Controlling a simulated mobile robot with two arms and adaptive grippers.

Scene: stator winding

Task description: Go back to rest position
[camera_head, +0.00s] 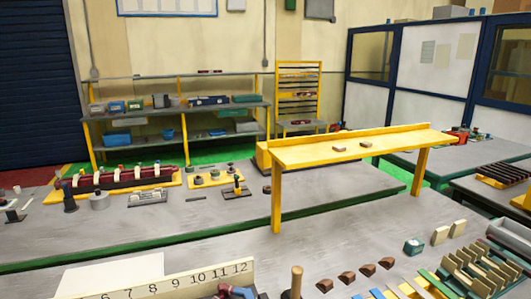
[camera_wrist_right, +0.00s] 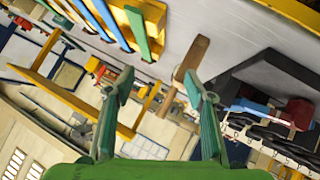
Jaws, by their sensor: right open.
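My right gripper (camera_wrist_right: 157,82) shows in the right wrist view with its two green fingers spread apart. It is open and nothing is clamped between the fingertips. A wooden handle (camera_wrist_right: 192,60) appears beside the right-hand fingertip in that view; I cannot tell whether they touch. A wooden handle also stands up at the bottom edge of the head view (camera_head: 297,280). Neither of my grippers shows in the head view, so my left gripper is out of sight.
The near bench (camera_head: 330,240) holds a numbered board (camera_head: 185,280), several brown wedges (camera_head: 347,277) and a slotted rack (camera_head: 480,268) at right. A yellow raised shelf (camera_head: 400,140) spans the bench behind.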

